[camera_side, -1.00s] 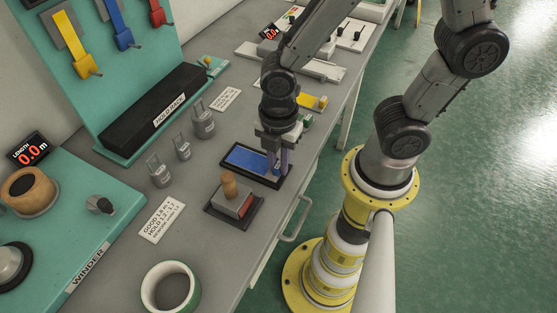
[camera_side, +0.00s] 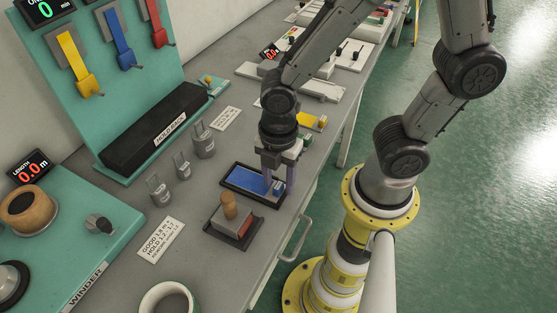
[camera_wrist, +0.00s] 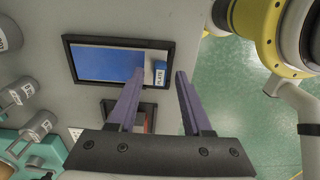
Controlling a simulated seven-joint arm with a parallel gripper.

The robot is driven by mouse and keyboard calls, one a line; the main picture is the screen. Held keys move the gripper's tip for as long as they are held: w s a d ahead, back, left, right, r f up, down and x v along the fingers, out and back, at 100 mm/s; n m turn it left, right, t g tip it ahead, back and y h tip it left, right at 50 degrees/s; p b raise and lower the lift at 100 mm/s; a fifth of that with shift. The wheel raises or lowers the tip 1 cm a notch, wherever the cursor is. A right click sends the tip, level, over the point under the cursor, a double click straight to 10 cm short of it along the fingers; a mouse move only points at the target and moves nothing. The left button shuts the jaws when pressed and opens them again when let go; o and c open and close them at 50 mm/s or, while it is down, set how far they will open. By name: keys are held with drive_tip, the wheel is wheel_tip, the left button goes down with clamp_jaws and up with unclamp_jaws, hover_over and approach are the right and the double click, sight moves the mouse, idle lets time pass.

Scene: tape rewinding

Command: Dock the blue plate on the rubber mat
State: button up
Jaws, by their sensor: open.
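The flat blue plate (camera_side: 247,180) lies inside a black-rimmed rubber mat (camera_side: 226,184) on the grey bench. In the wrist view the plate (camera_wrist: 100,63) lies flat within the black rim (camera_wrist: 69,62), with a thin dark margin around it. A small blue block labelled PLATE (camera_wrist: 160,70) stands at its right end. My gripper (camera_side: 279,188) is over that end. In the wrist view my gripper (camera_wrist: 160,75) is open, with one finger on each side of the block and visible gaps. Exact fingertip height is unclear.
A wooden-handled block (camera_side: 230,210) on a dark base stands close in front of the mat. Several grey weights (camera_side: 182,165) stand to the left. A black hold rack (camera_side: 155,128) is behind them. The bench edge and a drawer handle (camera_side: 296,238) are at right.

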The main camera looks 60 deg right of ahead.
wheel_tip(320, 180, up, 10)
drive_tip(key=r, duration=0.1)
drive_tip(key=s+d+r+m+t, duration=0.2)
drive_tip(key=d+r+m, duration=0.1)
drive_tip(key=m, duration=0.6)
drive_tip(key=s+d+r+m+t, duration=0.2)
drive_tip(key=d+m, duration=0.4)
drive_tip(key=m, duration=0.3)
drive_tip(key=shift+d+r+t, duration=0.25)
drive_tip(key=shift+r+t, duration=0.55)
